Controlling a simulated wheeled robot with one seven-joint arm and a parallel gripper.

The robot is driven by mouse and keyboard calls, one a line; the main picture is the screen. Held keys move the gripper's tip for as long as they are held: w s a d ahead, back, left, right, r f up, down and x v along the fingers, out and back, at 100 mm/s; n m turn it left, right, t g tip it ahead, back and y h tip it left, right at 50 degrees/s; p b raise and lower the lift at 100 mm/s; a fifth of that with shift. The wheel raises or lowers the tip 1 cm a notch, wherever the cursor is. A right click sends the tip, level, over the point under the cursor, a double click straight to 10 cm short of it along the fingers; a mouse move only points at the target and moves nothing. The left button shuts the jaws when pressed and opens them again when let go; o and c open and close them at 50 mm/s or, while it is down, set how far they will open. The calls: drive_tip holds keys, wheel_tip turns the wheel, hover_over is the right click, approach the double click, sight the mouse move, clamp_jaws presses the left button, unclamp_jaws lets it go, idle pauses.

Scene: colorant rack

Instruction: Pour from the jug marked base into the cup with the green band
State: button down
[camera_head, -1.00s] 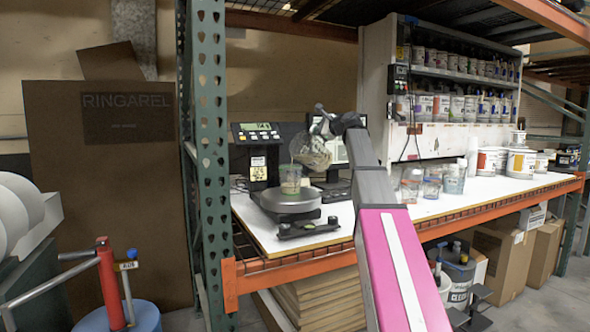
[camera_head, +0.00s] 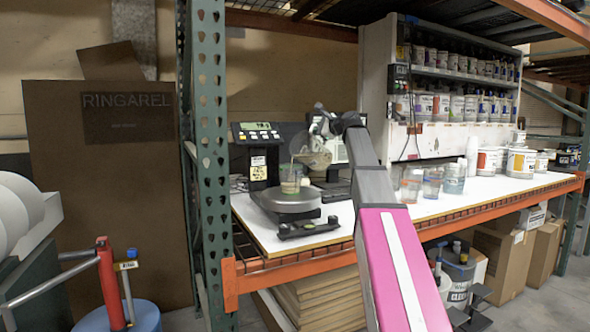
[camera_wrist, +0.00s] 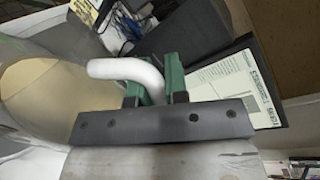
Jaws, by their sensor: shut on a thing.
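My gripper (camera_wrist: 160,82) is shut on the white handle (camera_wrist: 128,70) of a clear jug in the wrist view. The jug (camera_head: 315,155) is tilted above the scale in the head view, its mouth toward the left. A thin pale stream runs from it down into a clear cup (camera_head: 291,181) standing on the round scale pan (camera_head: 262,197). The cup holds some pale greenish liquid, and a band on it looks green. In the wrist view the jug (camera_wrist: 45,95) shows tan liquid at the left. No marking on the jug can be read.
The scale's display post (camera_head: 257,150) stands behind the pan. A screen stands behind the jug. Several cups (camera_head: 432,182) stand to the right of my arm, and tins (camera_head: 490,160) stand further right. A green rack upright (camera_head: 208,160) stands left of the bench.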

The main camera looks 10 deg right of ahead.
idle(0.9)
drive_tip(key=f+m, duration=0.1)
drive_tip(key=w+d+f+m, duration=0.1)
drive_tip(key=d+f+m, duration=0.1)
drive_tip(key=shift+w+d+f+y+p, duration=0.15)
drive_tip(key=shift+w+d+y+p, duration=0.15)
drive_tip(key=shift+w+y, duration=0.1)
drive_tip(key=shift+a, duration=0.1)
drive_tip(key=shift+w+d+f+m, duration=0.15)
drive_tip(key=shift+d+f+m, duration=0.25)
drive_tip(key=shift+f, duration=0.1)
drive_tip(key=shift+w+d+f+m+y+b, duration=0.8)
drive_tip(key=shift+w+d+f+m, duration=1.15)
drive_tip(key=shift+f+m, duration=1.6)
drive_tip(key=shift+n, duration=0.35)
drive_tip(key=r, duration=0.4)
drive_tip(key=shift+s+d, duration=0.35)
drive_tip(key=shift+t, duration=0.3)
